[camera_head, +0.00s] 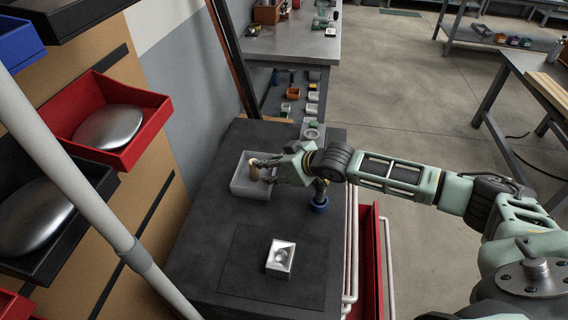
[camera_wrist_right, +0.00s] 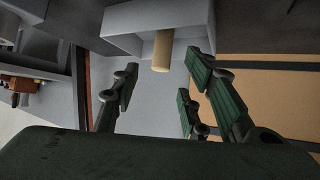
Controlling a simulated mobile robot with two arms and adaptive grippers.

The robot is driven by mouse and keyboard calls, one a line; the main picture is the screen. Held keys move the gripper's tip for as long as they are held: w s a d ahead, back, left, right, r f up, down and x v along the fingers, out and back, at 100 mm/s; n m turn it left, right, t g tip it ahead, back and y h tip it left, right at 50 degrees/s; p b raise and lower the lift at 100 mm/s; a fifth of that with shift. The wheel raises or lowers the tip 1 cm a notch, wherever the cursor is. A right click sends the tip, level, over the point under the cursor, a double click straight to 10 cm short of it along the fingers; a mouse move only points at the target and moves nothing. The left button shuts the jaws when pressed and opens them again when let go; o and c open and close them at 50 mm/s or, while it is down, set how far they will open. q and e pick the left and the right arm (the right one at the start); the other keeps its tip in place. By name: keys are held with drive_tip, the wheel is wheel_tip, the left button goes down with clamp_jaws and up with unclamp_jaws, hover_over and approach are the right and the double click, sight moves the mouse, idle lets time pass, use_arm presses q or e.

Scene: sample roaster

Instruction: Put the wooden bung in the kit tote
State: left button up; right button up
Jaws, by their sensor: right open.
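The wooden bung (camera_head: 254,172) is a small tan cylinder. It stands within the outline of the grey kit tote (camera_head: 238,188), by its right side. In the right wrist view the bung (camera_wrist_right: 162,52) shows against the tote (camera_wrist_right: 196,14), beyond my fingertips, and its lower end is hard to place. My right gripper (camera_head: 264,172) is open at the tote's right side, its fingers close to the bung. In the wrist view its fingers (camera_wrist_right: 160,88) are spread, with a gap between them and the bung. My left gripper is out of view.
The dark worktop (camera_head: 205,250) has a silver block with a round hollow (camera_head: 280,258) near the front. A blue-based item (camera_head: 319,203) stands under my right wrist. Red (camera_head: 150,115) and black bins line the left wall. The worktop between tote and block is clear.

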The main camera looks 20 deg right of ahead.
drive_tip(key=v, duration=0.6)
drive_tip(key=shift+s+r, duration=0.2)
drive_tip(key=shift+s, duration=0.05)
